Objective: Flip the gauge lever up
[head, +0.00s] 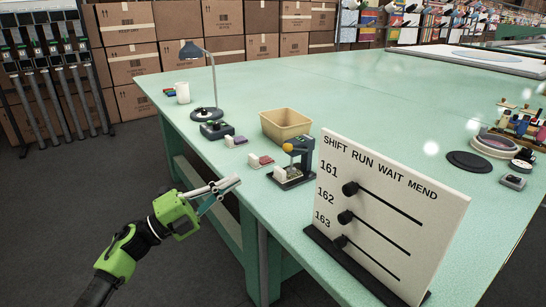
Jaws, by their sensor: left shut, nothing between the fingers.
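The gauge (301,154) stands near the table's front edge, in the middle of the head view. It has a blue-grey upright body on a dark base. A yellow knob (287,148) sticks out on its left side and looks like the lever's end. A small white block (280,173) is at the front of its base. My left gripper (234,182) is shut and empty, left of the gauge and apart from it, in front of the table edge. My right gripper is out of view.
The white status board (385,205) with black knobs stands right of the gauge. A tan bin (286,125) is behind it. Small sample blocks (260,161) and a lamp (206,113) line the edge to the left. The green table's (360,88) middle is clear.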

